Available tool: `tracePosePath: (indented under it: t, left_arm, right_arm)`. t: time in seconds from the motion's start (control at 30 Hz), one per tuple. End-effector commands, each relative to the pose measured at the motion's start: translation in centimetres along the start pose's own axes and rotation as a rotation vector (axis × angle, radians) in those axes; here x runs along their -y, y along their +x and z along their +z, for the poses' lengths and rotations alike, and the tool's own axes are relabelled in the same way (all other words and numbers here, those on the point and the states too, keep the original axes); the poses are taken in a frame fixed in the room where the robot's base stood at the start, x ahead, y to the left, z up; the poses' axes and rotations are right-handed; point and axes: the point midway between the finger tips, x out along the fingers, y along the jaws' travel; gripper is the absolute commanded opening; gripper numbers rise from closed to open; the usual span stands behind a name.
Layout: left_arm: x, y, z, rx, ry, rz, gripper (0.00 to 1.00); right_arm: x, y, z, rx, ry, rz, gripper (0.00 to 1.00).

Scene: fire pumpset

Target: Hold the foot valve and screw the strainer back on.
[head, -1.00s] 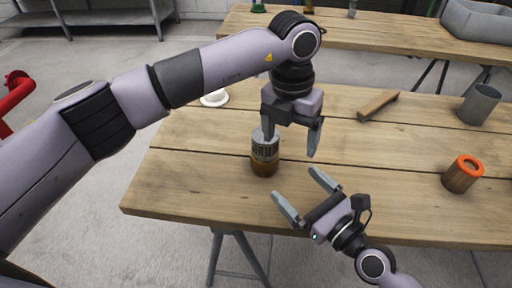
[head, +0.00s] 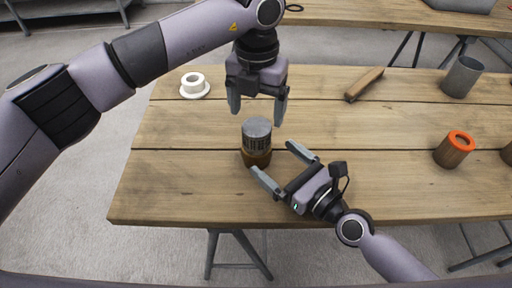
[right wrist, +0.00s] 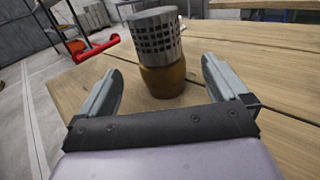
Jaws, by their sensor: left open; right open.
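The foot valve (head: 257,159) is a brass-brown round body standing upright near the table's front left. The grey slotted strainer (head: 257,134) sits on top of it, upright; whether its thread is engaged cannot be seen. In the right wrist view the valve (right wrist: 163,81) and strainer (right wrist: 155,37) stand ahead, between and beyond the fingers. My left gripper (head: 256,108) is open and empty, just above and behind the strainer, fingers pointing down. My right gripper (head: 272,163) is open, its fingers reaching toward the valve from the front right, apparently not touching it.
A white flanged ring (head: 194,88) lies at the back left of the wooden table (head: 190,175). The table's front edge is close to the valve.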

Motion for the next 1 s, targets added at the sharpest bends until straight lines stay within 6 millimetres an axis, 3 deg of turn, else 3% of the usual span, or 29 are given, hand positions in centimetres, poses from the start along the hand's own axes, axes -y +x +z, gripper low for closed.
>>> tracePosePath:
  t: [0.53,0.97,1.0]
  left_arm:
    - [0.0,0.0,0.0,0.000,0.000,-0.001,0.85]
    - [0.0,0.0,0.0,0.000,0.000,-0.001,0.85]
    - [0.0,0.0,0.0,0.000,0.000,-0.001,0.85]
  right_arm:
    - [0.0,6.2,0.1,0.002,0.000,0.000,1.00]
    - [0.0,7.1,0.0,0.001,0.000,0.000,1.00]
    - [0.0,7.1,0.0,0.001,0.000,0.000,0.94]
